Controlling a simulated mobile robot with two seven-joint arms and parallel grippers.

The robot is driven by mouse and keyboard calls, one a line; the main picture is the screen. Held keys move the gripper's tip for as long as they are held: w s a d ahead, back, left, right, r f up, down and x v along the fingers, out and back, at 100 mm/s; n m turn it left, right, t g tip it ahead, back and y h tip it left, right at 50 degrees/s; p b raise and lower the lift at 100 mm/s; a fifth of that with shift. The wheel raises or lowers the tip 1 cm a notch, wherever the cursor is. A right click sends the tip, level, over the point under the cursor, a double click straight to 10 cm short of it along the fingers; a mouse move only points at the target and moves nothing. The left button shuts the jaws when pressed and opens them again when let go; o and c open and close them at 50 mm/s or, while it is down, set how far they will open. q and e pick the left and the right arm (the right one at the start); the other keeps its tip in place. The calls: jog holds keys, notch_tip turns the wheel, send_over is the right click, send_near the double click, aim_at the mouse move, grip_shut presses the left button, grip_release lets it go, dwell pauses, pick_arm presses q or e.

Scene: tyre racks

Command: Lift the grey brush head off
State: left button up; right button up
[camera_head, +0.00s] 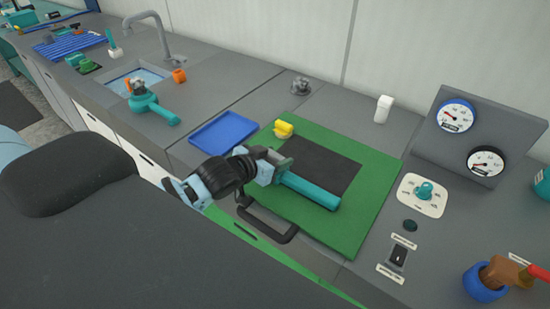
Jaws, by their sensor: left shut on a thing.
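A teal handle (312,190) lies on the green board (343,232), at the front edge of the dark pad (318,163). A small grey piece, which looks like the grey brush head (284,164), is at its left end. My left gripper (273,167) is shut at this grey piece, low over the board. The gripper partly hides the piece, so I cannot tell whether it is still joined to the handle. My right gripper is not in view.
A yellow object (283,129) is at the board's back left. A blue tray (224,132) lies left of the board. A black loop handle (268,228) is at the front. A gauge panel (477,135) and a control dial (424,192) stand right.

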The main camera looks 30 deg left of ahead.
aim_at(275, 154)
pick_arm(q)
jog(key=shift+r, duration=0.65)
notch_tip(275, 154, up, 2)
jog(key=shift+r, duration=0.1)
jog(key=s+a+r, duration=0.1)
jog(key=s+a, duration=0.7)
jog(key=s, duration=0.5)
jog(key=shift+s+a+b, duration=0.25)
jog(key=shift+b, duration=0.1)
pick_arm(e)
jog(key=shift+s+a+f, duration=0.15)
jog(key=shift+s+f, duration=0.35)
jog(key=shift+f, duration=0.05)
pick_arm(q)
jog(key=shift+r, duration=0.1)
